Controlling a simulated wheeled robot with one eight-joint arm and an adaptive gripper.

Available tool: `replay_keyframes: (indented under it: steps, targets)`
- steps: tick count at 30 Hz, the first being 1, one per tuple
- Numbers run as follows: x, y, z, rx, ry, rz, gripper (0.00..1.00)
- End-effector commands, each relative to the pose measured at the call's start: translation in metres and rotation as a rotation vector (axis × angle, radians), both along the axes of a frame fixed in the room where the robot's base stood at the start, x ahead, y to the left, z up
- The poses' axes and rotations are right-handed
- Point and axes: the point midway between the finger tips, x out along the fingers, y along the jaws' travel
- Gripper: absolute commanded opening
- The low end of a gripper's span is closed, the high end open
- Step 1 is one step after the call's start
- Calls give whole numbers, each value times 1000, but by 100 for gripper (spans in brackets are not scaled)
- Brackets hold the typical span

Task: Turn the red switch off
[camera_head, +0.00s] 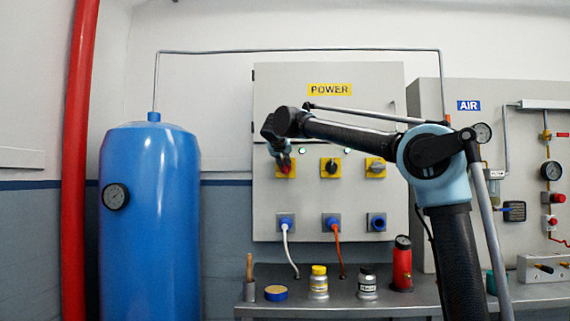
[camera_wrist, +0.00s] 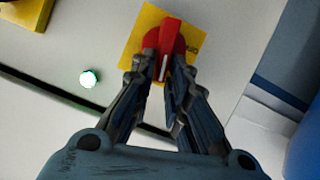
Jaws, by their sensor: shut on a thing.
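The red switch (camera_wrist: 167,37) is a rotary knob on a yellow square plate (camera_wrist: 139,33) on the power panel. My gripper (camera_wrist: 161,75) has its two fingers on either side of the knob's handle and is shut on it. A white mark runs along the handle, which points between the fingers. In the head view the red switch (camera_head: 284,170) is the left one in the row, partly hidden by my gripper (camera_head: 284,157).
The grey power cabinet (camera_head: 300,205) also bears a black switch (camera_head: 330,168) and a further switch (camera_head: 375,168) to the right. A lit lamp (camera_wrist: 89,79) is near the switch. Below are plugs and a bench (camera_head: 395,298) with jars. A blue tank (camera_head: 150,240) stands left.

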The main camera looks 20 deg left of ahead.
Motion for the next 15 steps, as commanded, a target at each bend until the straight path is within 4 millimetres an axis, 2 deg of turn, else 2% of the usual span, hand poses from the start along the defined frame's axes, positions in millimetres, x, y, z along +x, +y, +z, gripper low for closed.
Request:
replay_keyframes:
  steps: [15]
  targets:
    - [-4, 17, -9, -473, -113, 0, 0]
